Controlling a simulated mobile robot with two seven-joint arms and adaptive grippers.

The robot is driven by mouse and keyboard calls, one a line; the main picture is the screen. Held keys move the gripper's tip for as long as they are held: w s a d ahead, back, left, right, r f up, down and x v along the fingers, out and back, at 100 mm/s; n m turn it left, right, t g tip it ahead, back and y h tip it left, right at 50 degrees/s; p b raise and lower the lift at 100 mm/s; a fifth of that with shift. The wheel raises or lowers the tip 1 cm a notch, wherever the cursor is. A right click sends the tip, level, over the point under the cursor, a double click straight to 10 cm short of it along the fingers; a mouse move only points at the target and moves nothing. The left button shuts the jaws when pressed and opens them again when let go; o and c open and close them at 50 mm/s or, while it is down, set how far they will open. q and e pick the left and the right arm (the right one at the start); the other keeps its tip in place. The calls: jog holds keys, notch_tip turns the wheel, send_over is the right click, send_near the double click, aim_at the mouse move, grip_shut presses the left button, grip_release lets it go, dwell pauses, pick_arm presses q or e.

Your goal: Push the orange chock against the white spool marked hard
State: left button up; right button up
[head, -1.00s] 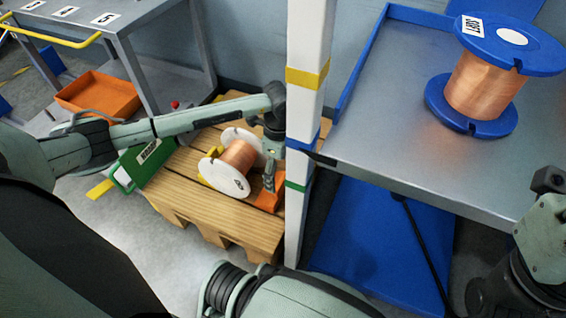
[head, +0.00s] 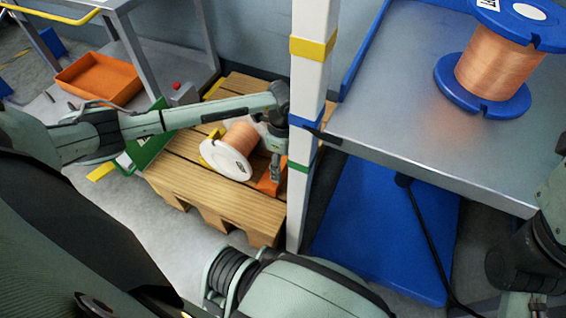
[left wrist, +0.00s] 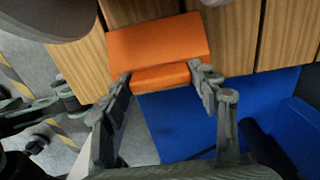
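The white spool (head: 224,162) lies on its side on a wooden pallet, wound with copper wire, a label on its near flange; the label is too small to read. The orange chock (head: 268,187) sits on the pallet just right of the spool, with a narrow gap seeming to show between them. My left gripper (head: 273,172) points down at the chock. In the left wrist view its fingers (left wrist: 160,73) lie against both sides of the narrower part of the chock (left wrist: 158,45). My right arm shows at the right edge; its gripper is not clearly visible.
A white post (head: 308,75) stands close right of my left gripper. Right of it is a metal table (head: 410,100) with a blue copper spool (head: 497,60). A green thing (head: 150,140) leans at the pallet's left. An orange tray (head: 98,78) sits on a cart shelf.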

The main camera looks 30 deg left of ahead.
aim_at(266, 171)
pick_arm(q)
jog(key=c, duration=0.6)
jog(key=shift+a, duration=0.15)
jog(key=shift+a, duration=0.35)
jog(key=shift+s+a+p, duration=0.15)
jog(key=shift+a+p, duration=0.4)
jog(key=shift+a, duration=1.75)
jog(key=o, duration=1.4)
jog(key=shift+o, duration=0.2)
